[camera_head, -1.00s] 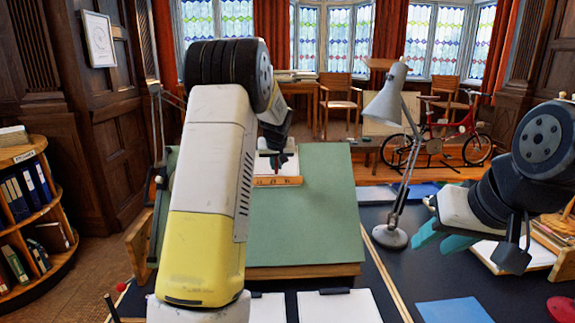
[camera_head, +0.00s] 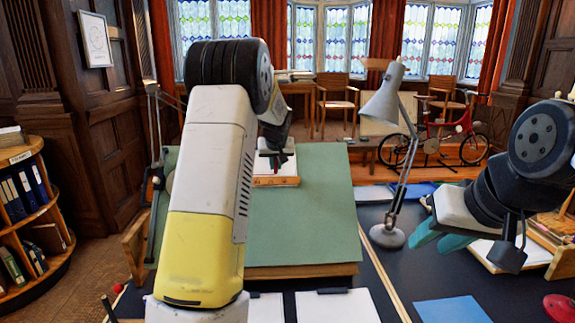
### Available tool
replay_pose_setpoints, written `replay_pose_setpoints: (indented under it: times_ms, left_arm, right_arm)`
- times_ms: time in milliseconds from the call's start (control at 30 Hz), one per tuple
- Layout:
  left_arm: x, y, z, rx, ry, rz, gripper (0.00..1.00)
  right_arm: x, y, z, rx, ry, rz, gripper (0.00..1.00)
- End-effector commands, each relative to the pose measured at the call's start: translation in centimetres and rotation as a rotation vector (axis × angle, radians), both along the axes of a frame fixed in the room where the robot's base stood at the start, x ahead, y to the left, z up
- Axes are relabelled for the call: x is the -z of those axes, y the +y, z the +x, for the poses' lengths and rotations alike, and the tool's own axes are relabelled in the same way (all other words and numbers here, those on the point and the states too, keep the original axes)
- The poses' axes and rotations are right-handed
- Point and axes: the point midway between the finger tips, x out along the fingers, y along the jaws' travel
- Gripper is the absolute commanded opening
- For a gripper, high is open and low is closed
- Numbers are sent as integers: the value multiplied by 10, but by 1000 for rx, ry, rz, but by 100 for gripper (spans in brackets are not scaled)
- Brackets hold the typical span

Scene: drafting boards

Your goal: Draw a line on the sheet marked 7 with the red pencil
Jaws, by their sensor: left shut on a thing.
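My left gripper (camera_head: 274,158) is over the upper end of the green drafting board (camera_head: 305,215), shut on a slim thing. A trace of dark red shows there, but the fingers and arm hide most of it. A white sheet (camera_head: 290,169) lies just beyond and below the fingers, with a wooden strip (camera_head: 276,181) along its near edge. I cannot tell whether the held thing touches the sheet. No number 7 is readable on any sheet. My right gripper (camera_head: 440,236) is open and empty above the dark table at the right.
A grey desk lamp (camera_head: 388,236) stands right of the board. Two white sheets on clipboards (camera_head: 338,307) lie at the front. A blue sheet (camera_head: 453,310) and a red round thing (camera_head: 560,307) lie at the front right. A bookshelf (camera_head: 38,150) stands at the left.

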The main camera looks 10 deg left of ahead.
Motion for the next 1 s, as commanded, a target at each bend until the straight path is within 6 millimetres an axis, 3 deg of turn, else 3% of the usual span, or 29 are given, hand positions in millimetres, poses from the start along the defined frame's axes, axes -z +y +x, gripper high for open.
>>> replay_pose_setpoints:
  times_ms: [1000]
  left_arm:
    - [1,-18,5,4,0,0,0]
  right_arm:
    - [0,0,0,0,0,0,36]
